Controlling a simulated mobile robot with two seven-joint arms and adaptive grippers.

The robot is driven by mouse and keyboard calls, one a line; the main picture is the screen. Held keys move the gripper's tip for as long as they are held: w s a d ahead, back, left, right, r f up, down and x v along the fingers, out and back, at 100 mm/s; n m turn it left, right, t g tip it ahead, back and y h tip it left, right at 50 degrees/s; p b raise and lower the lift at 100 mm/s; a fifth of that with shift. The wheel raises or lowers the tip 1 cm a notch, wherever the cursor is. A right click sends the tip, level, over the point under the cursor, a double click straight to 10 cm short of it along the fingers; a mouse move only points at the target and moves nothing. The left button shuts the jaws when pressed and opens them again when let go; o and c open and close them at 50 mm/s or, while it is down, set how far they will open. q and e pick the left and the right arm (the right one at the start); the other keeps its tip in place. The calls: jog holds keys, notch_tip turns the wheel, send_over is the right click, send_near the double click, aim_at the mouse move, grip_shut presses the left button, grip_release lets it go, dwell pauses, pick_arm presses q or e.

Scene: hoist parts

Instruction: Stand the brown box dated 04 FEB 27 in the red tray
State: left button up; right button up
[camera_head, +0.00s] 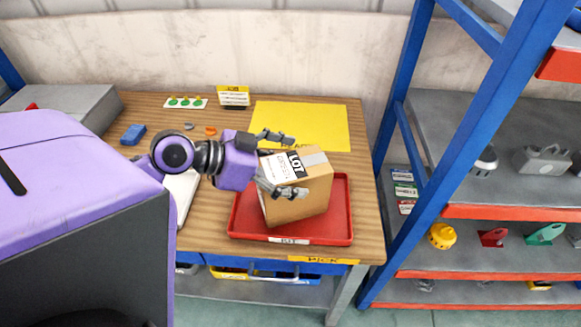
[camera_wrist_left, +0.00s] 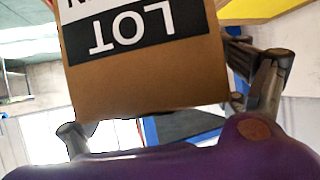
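The brown box (camera_head: 313,193) stands in the red tray (camera_head: 343,232), turned at an angle to the tray's sides. A white and black label reading LOT shows on it; I cannot read a date. In the left wrist view the box (camera_wrist_left: 150,85) fills the upper middle, its LOT label upside down. My left gripper (camera_head: 279,164) is at the box's left side with its fingers spread. One finger overlaps the label side and the other shows beyond the box, apart from it in the head view. In the wrist view the fingers (camera_wrist_left: 168,108) lie either side of the box. My right gripper is not in view.
A yellow mat (camera_head: 330,125) lies behind the tray on the wooden table (camera_head: 215,235). A blue rack (camera_head: 397,150) with parts stands close on the right.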

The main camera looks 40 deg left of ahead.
pick_arm(q)
jog(key=v, duration=1.2)
